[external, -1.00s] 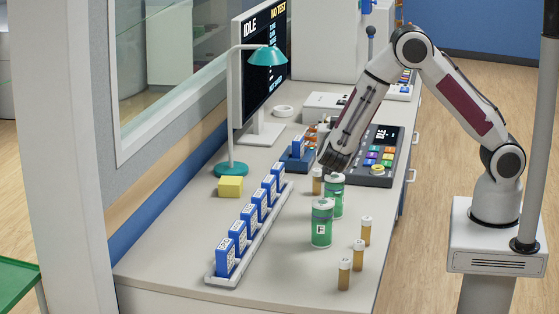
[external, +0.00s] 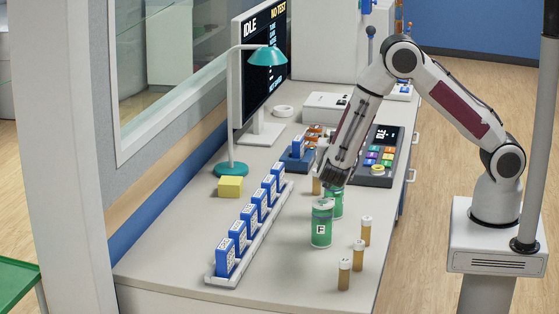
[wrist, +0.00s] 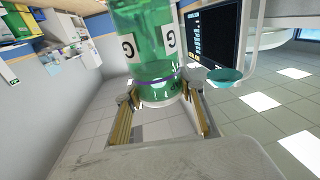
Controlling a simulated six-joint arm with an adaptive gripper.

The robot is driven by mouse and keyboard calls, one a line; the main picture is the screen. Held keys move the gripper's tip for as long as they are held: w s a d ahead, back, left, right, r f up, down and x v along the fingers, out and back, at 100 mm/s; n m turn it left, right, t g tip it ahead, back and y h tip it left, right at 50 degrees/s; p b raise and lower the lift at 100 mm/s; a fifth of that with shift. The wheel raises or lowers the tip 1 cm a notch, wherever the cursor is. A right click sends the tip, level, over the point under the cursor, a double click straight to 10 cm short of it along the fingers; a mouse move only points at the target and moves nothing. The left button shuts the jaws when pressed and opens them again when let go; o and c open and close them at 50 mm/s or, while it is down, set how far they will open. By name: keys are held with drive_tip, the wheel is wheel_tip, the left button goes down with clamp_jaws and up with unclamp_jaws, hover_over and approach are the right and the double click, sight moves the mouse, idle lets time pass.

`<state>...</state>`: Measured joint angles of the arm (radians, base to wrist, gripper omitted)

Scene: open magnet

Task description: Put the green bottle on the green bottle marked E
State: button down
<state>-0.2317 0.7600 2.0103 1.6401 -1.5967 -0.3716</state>
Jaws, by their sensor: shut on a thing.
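My gripper (external: 334,182) is at the top of a green bottle (external: 337,204) in the external view, covering its cap. In the wrist view my gripper (wrist: 160,92) has its fingers on both sides of a green bottle marked G (wrist: 150,42) and is shut on it. A second green bottle, marked F (external: 321,229), stands upright in front with a white lid and partly hides the held bottle. I cannot read a letter E on any bottle. Whether the held bottle touches the counter is hidden.
Small amber vials (external: 366,231) stand to the right of the bottles, and another stands behind them. A white rack (external: 238,274) of blue boxes lies to the left. A yellow block (external: 230,187), teal lamp (external: 232,168) and button panel (external: 374,176) are farther back.

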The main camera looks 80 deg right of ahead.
drive_tip(key=shift+f, duration=0.1)
idle(0.3)
drive_tip(key=c, duration=1.3)
unclamp_jaws()
drive_tip(key=shift+a, duration=0.15)
drive_tip(key=s+a, duration=0.2)
drive_tip(key=a, duration=0.9)
drive_tip(key=shift+a, duration=0.3)
drive_tip(key=shift+w, duration=0.1)
